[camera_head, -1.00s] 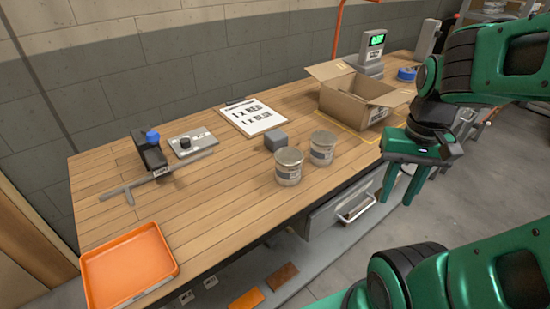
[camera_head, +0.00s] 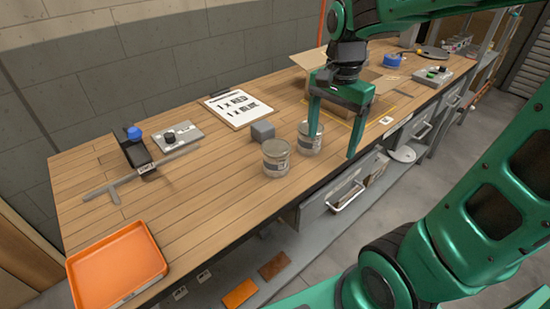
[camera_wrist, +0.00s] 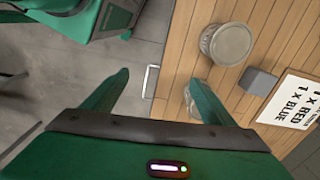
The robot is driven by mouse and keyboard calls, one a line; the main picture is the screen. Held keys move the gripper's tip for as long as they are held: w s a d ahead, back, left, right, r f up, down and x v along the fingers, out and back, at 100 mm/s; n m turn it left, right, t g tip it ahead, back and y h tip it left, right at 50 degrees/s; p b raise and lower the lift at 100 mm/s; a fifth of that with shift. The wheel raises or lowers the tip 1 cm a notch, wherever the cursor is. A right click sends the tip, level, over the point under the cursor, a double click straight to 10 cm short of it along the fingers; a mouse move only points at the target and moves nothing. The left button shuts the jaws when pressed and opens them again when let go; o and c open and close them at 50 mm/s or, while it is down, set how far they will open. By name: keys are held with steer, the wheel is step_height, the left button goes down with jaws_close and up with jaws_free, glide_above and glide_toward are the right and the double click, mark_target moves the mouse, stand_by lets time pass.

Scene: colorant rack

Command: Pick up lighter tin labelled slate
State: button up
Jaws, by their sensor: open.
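Two silver-grey tins with lids stand upright near the front edge of the wooden bench. The nearer tin (camera_head: 276,158) is to the left, and the farther tin (camera_head: 309,139) is to the right. Their labels are too small to read, so I cannot tell which says slate or is lighter. My gripper (camera_head: 332,143) is open and empty, pointing down at the bench's front edge beside the farther tin. In the wrist view one tin (camera_wrist: 228,44) is in clear sight. The other tin (camera_wrist: 189,101) is partly hidden behind a finger of my gripper (camera_wrist: 158,78).
A grey block (camera_head: 262,131) stands behind the tins. An open cardboard box (camera_head: 308,62) is behind my gripper, partly hidden by it. A clipboard (camera_head: 238,108) lies at the back. An orange tray (camera_head: 117,266) is at the front left.

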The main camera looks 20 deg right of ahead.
mark_target(276, 159)
steer(key=w+a+m, duration=0.1)
steer(key=w+a, duration=0.1)
steer(key=a, duration=0.1)
steer(key=w+a+m, duration=0.2)
steer(key=w+a, duration=0.1)
steer(key=w+a+m, duration=0.1)
steer(key=w+a, duration=0.2)
steer(key=shift+w+a+m, duration=0.15)
steer(key=shift+a+m, duration=0.2)
steer(key=shift+m, duration=0.05)
steer(key=shift+w+a+f, duration=0.1)
steer(key=shift+w+a, duration=0.05)
steer(key=shift+a, duration=0.2)
steer(key=shift+a+f, duration=0.1)
steer(key=shift+f, duration=0.25)
step_height(276, 159, down, 10)
steer(key=shift+r, duration=0.1)
steer(key=shift+c, duration=0.5)
steer(key=c, duration=1.1)
